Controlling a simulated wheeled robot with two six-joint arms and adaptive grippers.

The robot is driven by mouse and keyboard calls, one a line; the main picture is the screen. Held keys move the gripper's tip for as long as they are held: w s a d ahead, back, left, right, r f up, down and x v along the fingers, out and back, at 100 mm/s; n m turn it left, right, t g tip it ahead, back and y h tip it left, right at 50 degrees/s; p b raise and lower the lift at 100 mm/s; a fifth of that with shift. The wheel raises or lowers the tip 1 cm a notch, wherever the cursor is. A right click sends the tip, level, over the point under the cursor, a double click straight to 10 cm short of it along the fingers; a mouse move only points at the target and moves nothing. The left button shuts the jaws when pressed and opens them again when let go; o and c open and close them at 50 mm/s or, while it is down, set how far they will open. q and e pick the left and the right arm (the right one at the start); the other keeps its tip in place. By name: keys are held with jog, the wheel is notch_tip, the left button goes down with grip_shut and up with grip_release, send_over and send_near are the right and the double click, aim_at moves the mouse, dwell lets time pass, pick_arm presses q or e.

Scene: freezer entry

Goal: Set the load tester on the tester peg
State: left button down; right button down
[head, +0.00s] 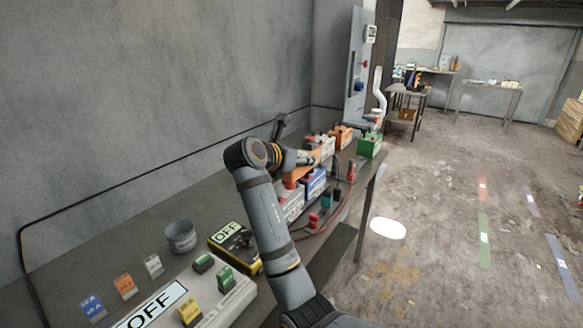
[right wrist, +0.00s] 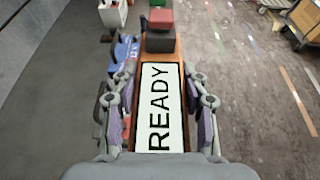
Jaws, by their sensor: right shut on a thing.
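The load tester (right wrist: 160,105) is an orange, slab-like body with a white READY display and a red and a dark block at its far end. My right gripper (right wrist: 160,110) is shut on it, with fingers along both sides. In the head view an orange part of the tester (head: 303,168) shows past my right wrist, above the row of batteries. My right gripper (head: 308,158) is small and partly hidden there. I cannot make out the tester peg for certain. My left gripper is not in view.
Batteries (head: 314,182) and red and dark clamps (head: 327,200) crowd the bench beneath my arm. A green battery (head: 370,144) stands farther along. A yellow-black OFF unit (head: 235,245), a grey cup (head: 181,237) and a switch panel (head: 160,305) are nearer. The floor at right is largely open.

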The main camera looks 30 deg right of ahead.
jog(key=s+r+p, duration=0.5)
jog(key=r, duration=0.1)
jog(key=shift+a+r+p, duration=0.25)
jog(key=shift+a+p, duration=0.1)
jog(key=shift+p, duration=0.05)
dwell(1.1)
dwell(0.3)
